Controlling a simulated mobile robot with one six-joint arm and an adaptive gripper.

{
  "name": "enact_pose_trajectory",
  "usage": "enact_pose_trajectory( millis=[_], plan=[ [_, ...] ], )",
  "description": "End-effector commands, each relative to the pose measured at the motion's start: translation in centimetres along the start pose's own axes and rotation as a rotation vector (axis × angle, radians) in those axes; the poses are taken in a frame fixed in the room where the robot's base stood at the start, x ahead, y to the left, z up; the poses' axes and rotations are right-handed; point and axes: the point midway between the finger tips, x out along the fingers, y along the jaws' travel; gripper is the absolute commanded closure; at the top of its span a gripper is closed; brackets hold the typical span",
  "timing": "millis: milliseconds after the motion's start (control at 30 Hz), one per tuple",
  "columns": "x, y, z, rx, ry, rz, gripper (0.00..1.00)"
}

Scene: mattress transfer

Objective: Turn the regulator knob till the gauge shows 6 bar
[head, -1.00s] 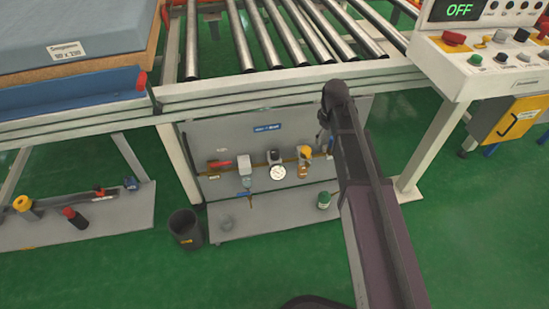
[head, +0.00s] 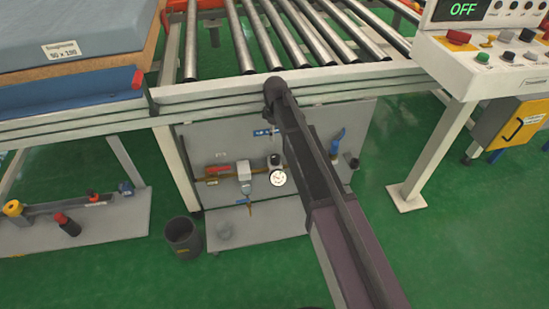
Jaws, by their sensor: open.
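The air line runs along a grey panel (head: 215,140) under the roller conveyor. The round white pressure gauge (head: 278,178) sits on it near the panel's middle. Its needle and numbers are too small to read. The dark regulator knob (head: 274,160) shows just above the gauge, close to the left edge of my arm in the picture. My arm crosses the panel from the lower right up to the conveyor rail and covers the part right of the gauge. My gripper is not visible in this view, so its place relative to the knob cannot be told.
A red valve handle (head: 217,168) and a white-topped filter unit (head: 244,174) sit left of the gauge. A blue item (head: 337,142) is right of my arm. A dark bin (head: 184,236) stands on the floor. The control console (head: 490,60) is at right.

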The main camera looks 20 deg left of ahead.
Motion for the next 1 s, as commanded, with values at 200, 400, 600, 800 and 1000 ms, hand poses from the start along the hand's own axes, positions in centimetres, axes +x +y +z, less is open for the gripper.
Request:
enact_pose_trajectory(
  millis=[200,400,600,800,1000],
  plan=[
    [0.4,0.0,0.1,0.001,0.000,0.000,0.07],
    [1.5,0.0,0.1,0.002,0.000,0.000,0.07],
    [3.0,0.1,0.1,0.003,0.000,0.000,0.07],
    [4.5,0.1,0.1,0.003,0.000,0.000,0.07],
    [6.0,0.1,0.2,0.003,0.000,0.000,0.07]
  ],
)
